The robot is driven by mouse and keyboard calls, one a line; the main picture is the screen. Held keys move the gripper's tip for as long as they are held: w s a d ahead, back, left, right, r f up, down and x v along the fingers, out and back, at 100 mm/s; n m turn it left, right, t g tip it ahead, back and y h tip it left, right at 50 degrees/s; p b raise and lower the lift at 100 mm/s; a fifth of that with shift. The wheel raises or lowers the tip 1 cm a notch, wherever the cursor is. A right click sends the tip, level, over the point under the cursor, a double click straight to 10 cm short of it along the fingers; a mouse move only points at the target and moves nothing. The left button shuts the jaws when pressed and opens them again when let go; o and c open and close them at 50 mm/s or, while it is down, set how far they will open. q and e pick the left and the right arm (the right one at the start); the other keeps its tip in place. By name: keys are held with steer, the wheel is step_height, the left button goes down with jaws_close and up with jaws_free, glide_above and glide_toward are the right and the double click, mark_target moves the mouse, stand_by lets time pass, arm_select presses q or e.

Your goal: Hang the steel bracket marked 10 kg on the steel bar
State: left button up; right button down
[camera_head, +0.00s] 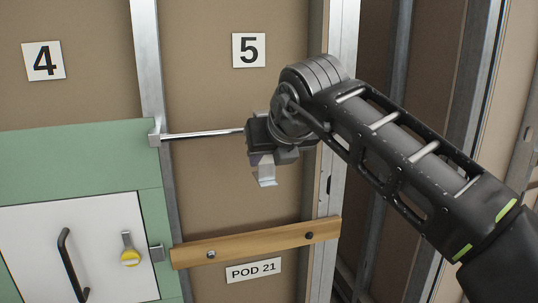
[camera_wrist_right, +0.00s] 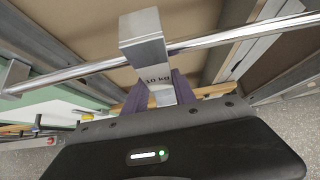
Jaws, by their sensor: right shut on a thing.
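The steel bracket (camera_wrist_right: 143,40) fills the upper middle of the right wrist view, with "10 kg" printed on its lower part. My right gripper (camera_wrist_right: 160,96) is shut on it, with purple-grey fingers on either side. In the head view, part of the bracket (camera_head: 266,177) shows below my right gripper (camera_head: 262,157). The steel bar (camera_head: 203,134) runs level from a left mount to behind the gripper, which hides its right part. In the wrist view, the bar (camera_wrist_right: 235,34) passes behind the bracket's face. I cannot tell whether the bracket touches or hooks over it. My left gripper is not in view.
A wooden rail (camera_head: 255,243) with bolts crosses the panel below the bar, above a "POD 21" label (camera_head: 253,270). A white cabinet door (camera_head: 95,235) with a black handle and yellow lock is at left. Metal studs (camera_head: 340,60) stand on the right.

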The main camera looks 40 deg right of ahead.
steer(key=shift+f+b, duration=0.3)
steer(key=shift+f, duration=0.3)
steer(key=c, duration=0.9)
jaws_free()
steer(key=v, duration=0.8)
steer(key=shift+f, duration=0.1)
